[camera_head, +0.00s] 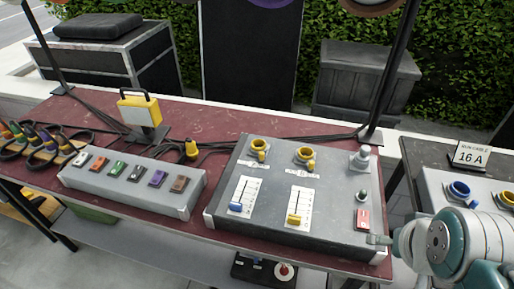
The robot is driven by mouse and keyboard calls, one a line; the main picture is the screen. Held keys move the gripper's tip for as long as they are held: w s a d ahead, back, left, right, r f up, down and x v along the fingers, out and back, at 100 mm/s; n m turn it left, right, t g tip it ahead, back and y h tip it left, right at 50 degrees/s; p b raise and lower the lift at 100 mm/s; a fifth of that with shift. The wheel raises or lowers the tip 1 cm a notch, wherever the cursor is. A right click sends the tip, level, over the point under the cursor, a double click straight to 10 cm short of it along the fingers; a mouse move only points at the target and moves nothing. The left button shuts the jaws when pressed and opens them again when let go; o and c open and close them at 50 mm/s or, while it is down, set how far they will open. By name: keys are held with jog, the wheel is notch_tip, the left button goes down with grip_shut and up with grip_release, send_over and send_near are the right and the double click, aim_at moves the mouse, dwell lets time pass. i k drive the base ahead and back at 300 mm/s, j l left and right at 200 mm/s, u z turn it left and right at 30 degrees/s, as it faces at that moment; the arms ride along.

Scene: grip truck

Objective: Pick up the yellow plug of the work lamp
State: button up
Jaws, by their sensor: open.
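A yellow work lamp (140,109) with a dark handle stands on the red table at the back left. A yellow plug (191,150) stands on the table behind the grey switch strip, just left of the grey control box. Dark cable lies around it.
The control box (270,183) has yellow sockets, sliders and a red switch. The switch strip (130,180) has several coloured rockers. Several coloured plugs (35,142) lie at the left. A dark pole (388,80) rises behind the box; a second table (420,152) is at the right.

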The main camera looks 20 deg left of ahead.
aim_at(192, 152)
jog(key=k+j, duration=0.45)
jog(key=j, duration=1)
jog(key=k+j, duration=0.15)
jog(key=j, duration=0.4)
jog(key=i+j, duration=0.75)
